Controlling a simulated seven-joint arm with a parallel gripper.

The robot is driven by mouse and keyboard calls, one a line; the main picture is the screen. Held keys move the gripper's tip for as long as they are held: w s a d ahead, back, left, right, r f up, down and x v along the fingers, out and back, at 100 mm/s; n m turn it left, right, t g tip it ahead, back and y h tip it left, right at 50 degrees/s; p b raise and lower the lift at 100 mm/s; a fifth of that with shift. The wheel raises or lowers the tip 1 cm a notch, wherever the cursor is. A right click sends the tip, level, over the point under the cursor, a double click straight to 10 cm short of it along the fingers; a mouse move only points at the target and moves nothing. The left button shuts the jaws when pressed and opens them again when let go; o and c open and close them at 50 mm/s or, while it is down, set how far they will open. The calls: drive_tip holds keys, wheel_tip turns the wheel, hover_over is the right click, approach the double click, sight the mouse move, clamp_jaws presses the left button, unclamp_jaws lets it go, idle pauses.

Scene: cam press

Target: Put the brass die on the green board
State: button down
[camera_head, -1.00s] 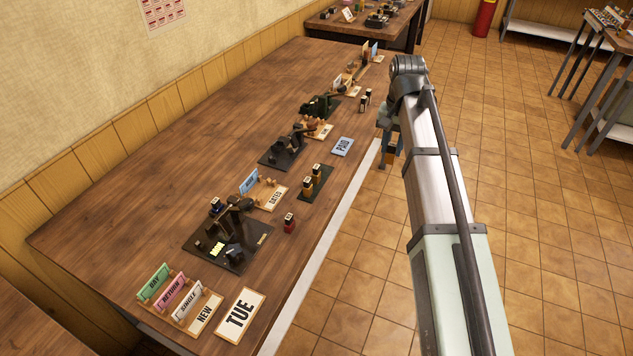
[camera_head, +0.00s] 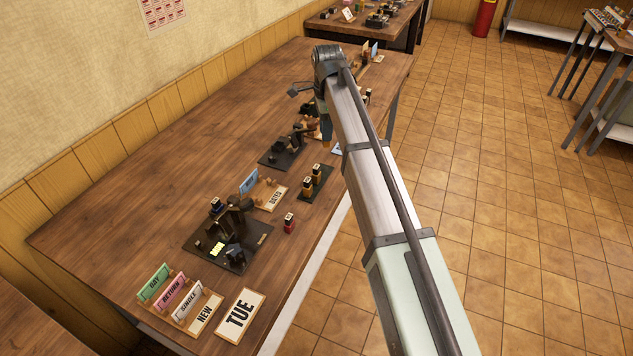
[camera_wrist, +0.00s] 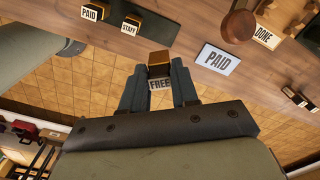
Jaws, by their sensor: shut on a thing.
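The brass die (camera_wrist: 158,57), labelled FREE, is between the fingers of my gripper (camera_wrist: 160,76), which is shut on it in the wrist view. The floor shows behind the die there, near the table edge. The green board (camera_head: 325,185) lies near the table's right edge, on the near side of the gripper. Two other brass dies (camera_head: 308,186) stand on it. In the wrist view these dies, labelled PAID (camera_wrist: 93,14) and STAFF (camera_wrist: 131,24), stand at the upper left.
A blue PAID card (camera_wrist: 217,59) lies on the table beside the gripper. A black press (camera_head: 283,151) stands left of my arm, another press (camera_head: 230,240) nearer. The table's left side (camera_head: 150,190) is clear.

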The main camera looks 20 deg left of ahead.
drive_tip(key=m, duration=0.2)
drive_tip(key=shift+w+a+m, duration=0.25)
drive_tip(key=shift+w+m, duration=0.05)
drive_tip(key=shift+m, duration=0.1)
drive_tip(key=m, duration=0.3)
drive_tip(key=shift+w+m, duration=0.1)
drive_tip(key=shift+m, duration=0.2)
drive_tip(key=shift+f, duration=5)
drive_tip(key=shift+f, duration=0.15)
drive_tip(key=c, duration=0.9)
unclamp_jaws()
wheel_tip(320, 180, up, 12)
drive_tip(key=shift+r, duration=0.2)
